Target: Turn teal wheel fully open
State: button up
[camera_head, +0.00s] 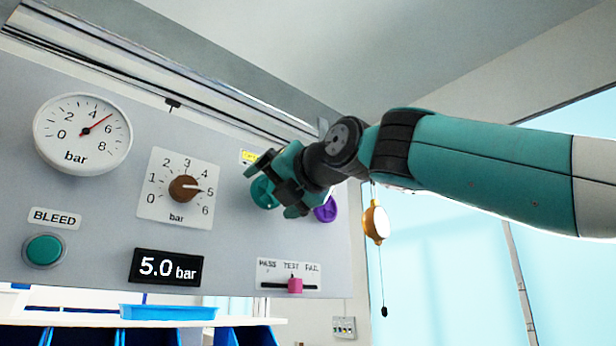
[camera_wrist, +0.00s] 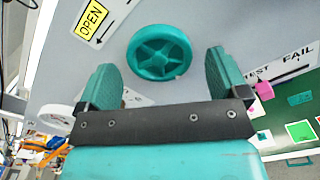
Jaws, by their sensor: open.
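The teal wheel (camera_wrist: 160,52) is a spoked handwheel on the grey panel. In the wrist view it lies just beyond and between my fingers, apart from both. A yellow OPEN label (camera_wrist: 91,18) with an arrow is beside it. In the head view the teal wheel (camera_head: 264,192) is partly hidden by my gripper (camera_head: 270,187), which is in front of it. My gripper (camera_wrist: 166,77) is open and empty, with one teal-padded finger on each side of the wheel's near edge.
A purple wheel (camera_head: 327,209) is right of the teal one. A brown knob (camera_head: 184,188) points near 5, above a display (camera_head: 167,267) reading 5.0 bar.

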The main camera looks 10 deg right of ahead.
jog(key=b+v, duration=0.6)
jog(key=v, duration=1)
jog(key=shift+d, duration=0.2)
jog(key=shift+s, duration=0.1)
